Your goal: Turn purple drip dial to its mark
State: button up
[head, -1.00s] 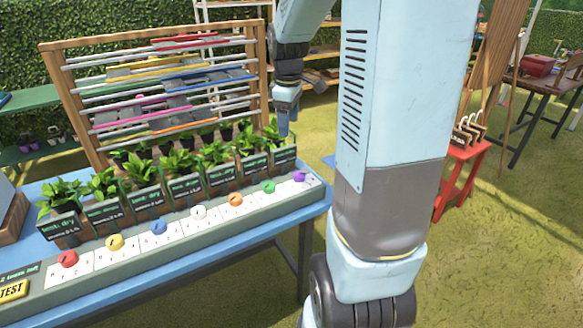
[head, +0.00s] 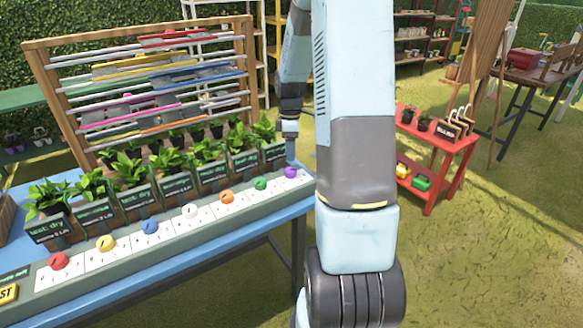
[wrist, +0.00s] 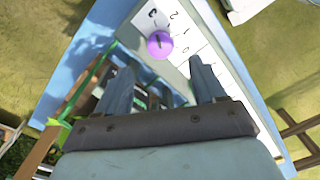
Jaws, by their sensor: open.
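The purple dial (head: 291,172) sits at the right end of the row of dials on the grey dial strip (head: 120,266). In the wrist view the purple dial (wrist: 159,44) is round with a dark pointer line and lies on a white plate (wrist: 182,22) with printed numbers. My gripper (wrist: 157,75) is open and empty, its two fingers apart, with the dial just beyond the fingertips and between their lines. In the head view my gripper (head: 290,150) hangs just above and behind the dial. Which number the pointer faces is too small to tell.
Other dials, such as the green dial (head: 261,184) and orange dial (head: 227,197), stand left along the strip. Potted plants with dark signs (head: 243,165) line its back edge. A wooden rack (head: 150,85) stands behind. A red stand (head: 435,155) is at right over open grass.

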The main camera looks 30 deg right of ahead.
aim_at(291, 169)
notch_tip(291, 169, down, 8)
jog(key=shift+s, duration=0.1)
dwell(0.4)
jog(key=c, duration=1)
